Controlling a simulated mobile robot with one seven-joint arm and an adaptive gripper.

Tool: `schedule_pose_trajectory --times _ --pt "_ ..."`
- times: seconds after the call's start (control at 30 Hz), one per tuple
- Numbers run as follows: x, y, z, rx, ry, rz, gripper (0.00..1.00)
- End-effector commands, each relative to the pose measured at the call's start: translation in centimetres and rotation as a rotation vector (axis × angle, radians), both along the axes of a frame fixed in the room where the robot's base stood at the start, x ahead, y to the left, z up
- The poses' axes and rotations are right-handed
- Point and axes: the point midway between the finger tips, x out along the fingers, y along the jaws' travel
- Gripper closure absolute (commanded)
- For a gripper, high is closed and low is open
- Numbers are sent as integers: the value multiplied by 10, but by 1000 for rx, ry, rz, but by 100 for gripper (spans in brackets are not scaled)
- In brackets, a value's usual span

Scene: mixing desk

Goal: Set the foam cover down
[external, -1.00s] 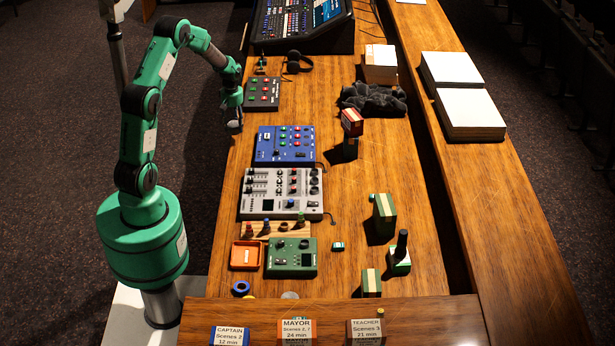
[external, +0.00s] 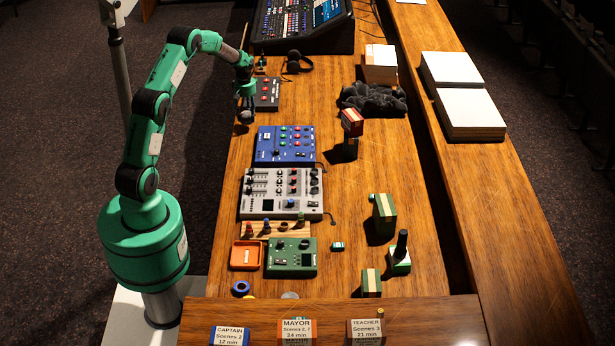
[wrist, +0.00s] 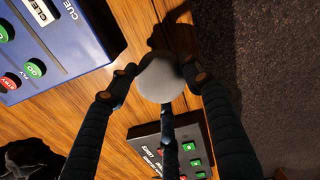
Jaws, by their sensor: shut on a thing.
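The foam cover is a round grey ball (wrist: 160,78) in the wrist view, held between the fingertips of my gripper (wrist: 158,82). My gripper is shut on it, with a finger on either side. Below it is bare wooden desk near the desk's edge; I cannot tell whether the cover touches the wood. In the external view my gripper (external: 245,113) is at the left edge of the desk, in front of the small dark button box, and the cover is small and dark there.
A blue button panel (external: 285,146) lies just nearer the camera, and the dark button box (external: 267,94) just beyond. A grey mixer (external: 281,193), black headphones (external: 297,62) and dark crumpled cloth (external: 373,98) are also on the desk.

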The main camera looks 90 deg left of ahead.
Motion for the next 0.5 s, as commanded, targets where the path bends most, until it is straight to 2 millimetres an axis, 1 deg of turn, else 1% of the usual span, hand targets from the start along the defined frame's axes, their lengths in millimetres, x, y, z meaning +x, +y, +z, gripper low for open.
schedule_pose_trajectory --times 0.13,0.23,0.5 --pt "0 0 0 0 0 0 61" --pt "0 0 -5 0 0 0 61" --pt "0 0 -32 0 0 0 61"
